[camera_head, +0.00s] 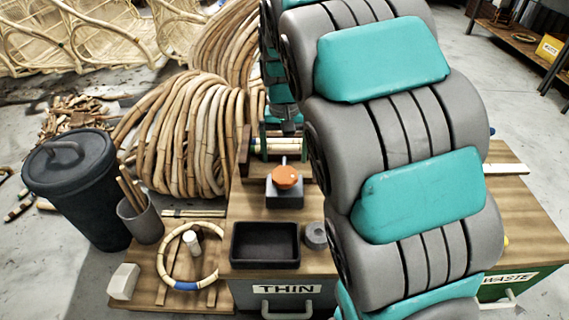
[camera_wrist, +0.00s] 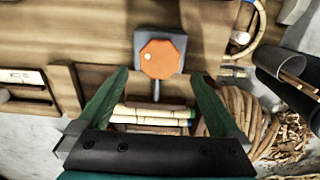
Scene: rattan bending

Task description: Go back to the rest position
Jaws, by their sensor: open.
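My gripper (camera_wrist: 160,76) is open in the wrist view, its two green fingers spread wide with nothing held between them. Short pale rattan pieces (camera_wrist: 152,114) with coloured ends lie in a wooden holder beyond the palm, between the fingers in the picture. An orange knob (camera_wrist: 160,59) on a dark square base shows just past the fingertips. In the head view the orange knob (camera_head: 286,177) stands on the bench in front of the rattan pieces (camera_head: 272,146). My grey and teal arm covers the middle right and hides much of the bench.
A black tray (camera_head: 265,262) sits above the THIN drawer (camera_head: 287,290). A rattan ring (camera_head: 166,251), a stick cup (camera_head: 139,219) and a black bin (camera_head: 75,180) stand left. Rattan coils (camera_head: 185,130) lie behind. A WASTE drawer (camera_head: 508,279) is at right. Open floor shows upper right.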

